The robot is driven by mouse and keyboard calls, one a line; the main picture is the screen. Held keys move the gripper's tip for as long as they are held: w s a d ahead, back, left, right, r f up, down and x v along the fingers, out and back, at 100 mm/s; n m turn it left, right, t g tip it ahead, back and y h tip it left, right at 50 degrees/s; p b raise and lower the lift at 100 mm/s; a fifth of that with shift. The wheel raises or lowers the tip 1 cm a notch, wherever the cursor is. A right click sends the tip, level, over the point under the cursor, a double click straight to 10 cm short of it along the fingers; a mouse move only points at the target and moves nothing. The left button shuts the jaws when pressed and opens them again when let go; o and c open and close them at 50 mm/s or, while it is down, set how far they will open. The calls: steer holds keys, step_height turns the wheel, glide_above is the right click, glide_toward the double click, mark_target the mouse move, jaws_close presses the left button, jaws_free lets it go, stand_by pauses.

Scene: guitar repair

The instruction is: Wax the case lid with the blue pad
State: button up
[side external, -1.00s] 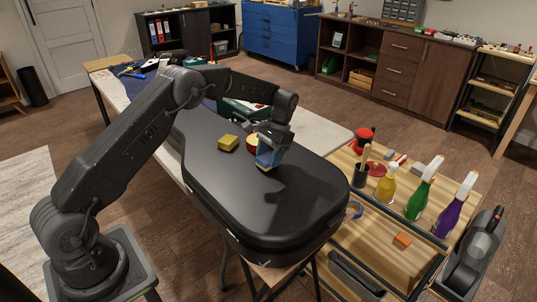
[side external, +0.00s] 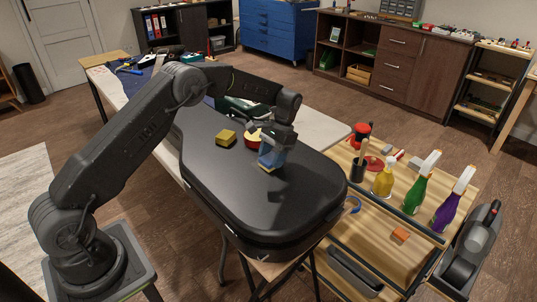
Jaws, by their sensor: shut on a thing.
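The black guitar case (side external: 225,178) lies flat with its lid shut, its wide end toward the front right. My gripper (side external: 272,150) is over the middle of the lid, pointing down and shut on the blue pad (side external: 270,160). The pad's lower edge shows a tan strip and appears at or very near the lid; I cannot tell whether it touches. A round yellow and red tin (side external: 253,138) sits on the lid just behind my gripper, partly hidden by it. A yellow block (side external: 226,138) lies on the lid to the left of the tin.
The lid's wide front end is clear.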

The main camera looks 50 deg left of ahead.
mark_target(277, 173)
steer(key=shift+d+r, duration=0.1)
steer(key=shift+d, duration=1.75)
steer(key=shift+a, duration=3)
steer(key=shift+d, duration=0.1)
steer(key=shift+d+f, duration=0.2)
steer(key=shift+d, duration=2.75)
steer(key=shift+a+r, duration=0.1)
steer(key=shift+a, duration=2.95)
